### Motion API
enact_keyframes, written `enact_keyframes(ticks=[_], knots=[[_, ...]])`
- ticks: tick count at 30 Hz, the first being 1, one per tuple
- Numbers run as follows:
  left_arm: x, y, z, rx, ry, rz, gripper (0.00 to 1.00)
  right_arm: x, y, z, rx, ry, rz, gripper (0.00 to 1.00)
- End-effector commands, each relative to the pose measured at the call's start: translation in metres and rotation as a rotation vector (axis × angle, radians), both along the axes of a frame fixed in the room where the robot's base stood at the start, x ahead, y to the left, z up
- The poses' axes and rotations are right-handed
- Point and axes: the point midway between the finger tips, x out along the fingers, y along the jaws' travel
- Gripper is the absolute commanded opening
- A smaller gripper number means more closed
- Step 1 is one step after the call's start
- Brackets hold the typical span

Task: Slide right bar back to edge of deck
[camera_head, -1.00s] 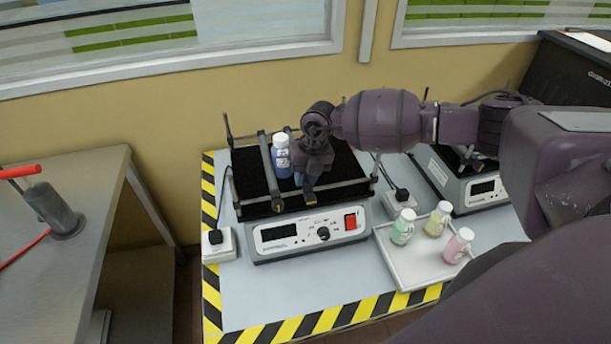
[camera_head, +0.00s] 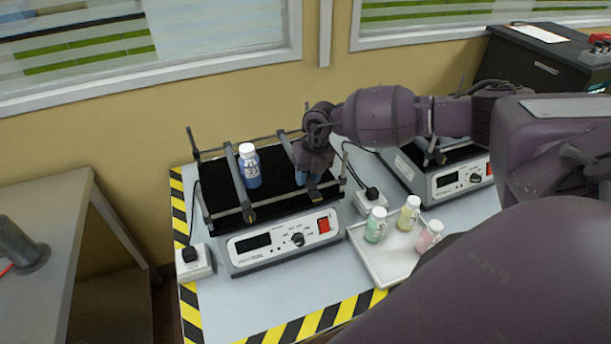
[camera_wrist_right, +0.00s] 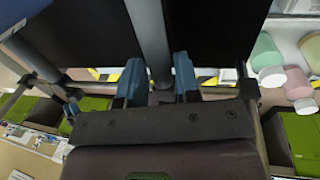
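The shaker's black deck (camera_head: 270,178) carries two dark bars. The left bar (camera_head: 238,182) stands beside a blue bottle with a white cap (camera_head: 250,168), upright on the deck. The right bar (camera_head: 287,147) is partly hidden behind my right gripper (camera_head: 312,184), near the deck's right side. In the right wrist view, the right bar (camera_wrist_right: 149,35) runs between the two blue fingers of my right gripper (camera_wrist_right: 160,82), which close on it from both sides. A gap of bare deck lies between the bottle and the right bar. My left gripper is not in view.
A rail (camera_head: 343,165) runs along the deck's right edge. To the right, a white tray (camera_head: 372,262) holds green, yellow and pink bottles. A second shaker (camera_head: 455,178) stands behind the tray. A power socket box (camera_head: 369,200) sits between the shakers.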

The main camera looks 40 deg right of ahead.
Motion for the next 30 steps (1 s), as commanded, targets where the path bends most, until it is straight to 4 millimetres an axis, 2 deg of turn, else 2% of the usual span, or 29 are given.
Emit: enact_keyframes(ticks=[1,3,14,20,30], knots=[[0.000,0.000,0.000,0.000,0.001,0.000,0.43,0.000,0.000,0.000,0.000,0.000,0.000,0.38],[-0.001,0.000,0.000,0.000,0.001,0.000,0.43,0.000,0.000,0.000,0.000,0.000,0.000,0.48],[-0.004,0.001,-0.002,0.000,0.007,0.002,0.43,0.000,-0.001,0.004,0.000,-0.001,0.000,0.48],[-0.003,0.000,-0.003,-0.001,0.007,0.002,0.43,-0.001,-0.006,0.029,-0.002,-0.003,-0.001,0.48],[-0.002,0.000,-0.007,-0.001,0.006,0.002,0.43,-0.004,-0.017,0.087,-0.001,-0.003,-0.001,0.48]])
